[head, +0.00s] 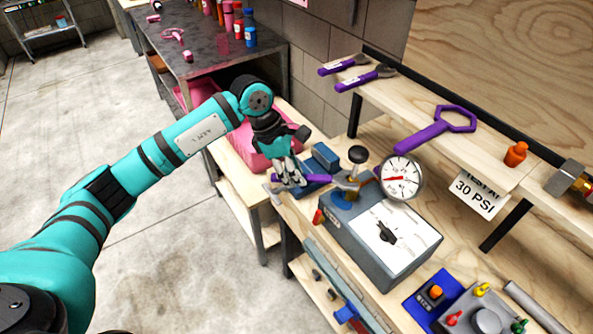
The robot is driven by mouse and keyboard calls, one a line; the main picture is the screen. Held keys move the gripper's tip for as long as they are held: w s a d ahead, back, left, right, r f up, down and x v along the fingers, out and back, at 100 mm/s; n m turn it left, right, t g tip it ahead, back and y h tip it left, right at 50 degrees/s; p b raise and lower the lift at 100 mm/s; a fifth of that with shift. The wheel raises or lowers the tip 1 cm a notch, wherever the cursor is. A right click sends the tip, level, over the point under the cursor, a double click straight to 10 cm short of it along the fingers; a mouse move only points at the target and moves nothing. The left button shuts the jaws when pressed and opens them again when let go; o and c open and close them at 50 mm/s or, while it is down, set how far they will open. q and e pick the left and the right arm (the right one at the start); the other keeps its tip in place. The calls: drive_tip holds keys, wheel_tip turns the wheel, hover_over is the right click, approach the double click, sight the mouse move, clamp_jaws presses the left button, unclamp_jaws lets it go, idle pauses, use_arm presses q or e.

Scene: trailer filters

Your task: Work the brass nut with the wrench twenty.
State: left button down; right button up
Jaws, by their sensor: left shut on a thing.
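My left gripper (292,181) is shut on a purple-handled wrench (318,178) above the left end of the bench. The wrench's grey head points right and lies at or beside the brass fitting (352,188) under a black knob, at the back left of the grey gauge box (385,240). I cannot tell whether the jaws are around the brass nut or only beside it, and I cannot read a number on the wrench. My right gripper is not in view.
A round pressure gauge (402,177) stands close right of the wrench head. A pink bin (262,150) is behind my gripper. The shelf above holds purple-handled tools, a large purple ring wrench (440,128) and an orange bottle (515,154). A blue control box (433,296) sits at front right.

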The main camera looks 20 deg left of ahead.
sight(272, 175)
use_arm(q)
drive_tip(key=shift+s+a+b, duration=0.2)
drive_tip(key=shift+s+a, duration=0.05)
drive_tip(key=shift+a, duration=0.65)
drive_tip(key=shift+s+a+b, duration=0.2)
drive_tip(key=shift+a, duration=0.7)
drive_tip(key=shift+s+a+b, duration=0.2)
drive_tip(key=shift+s+a, duration=0.05)
drive_tip(key=shift+a, duration=0.65)
